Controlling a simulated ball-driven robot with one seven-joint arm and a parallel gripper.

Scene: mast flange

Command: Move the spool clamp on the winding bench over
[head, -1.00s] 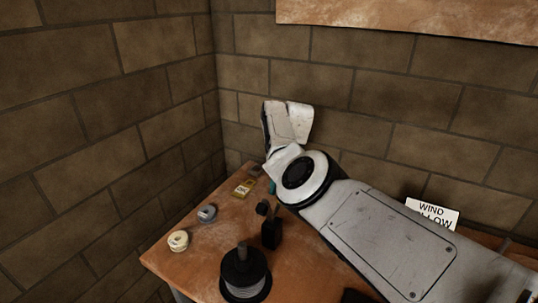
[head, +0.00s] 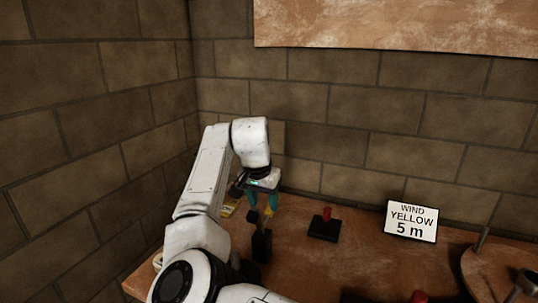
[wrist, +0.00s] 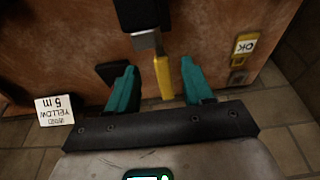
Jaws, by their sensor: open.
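A black upright block on the bench (head: 261,246), which looks like the spool clamp, has a small metal piece and a narrow yellow bar at its top. In the wrist view the black block (wrist: 138,14) is at the top, with the yellow bar (wrist: 162,77) reaching down from it. My gripper (head: 263,205) is open above the block, teal fingers pointing down. In the wrist view its fingers (wrist: 159,67) stand on either side of the yellow bar, with a visible gap on each side. Whether they are level with the bar is hard to tell.
A black base with a red knob (head: 325,226) stands to the right. A white sign (head: 411,221) reads "WIND YELLOW 5 m". A round plate with pegs (head: 480,268) is at far right. Brick walls close in behind and left.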

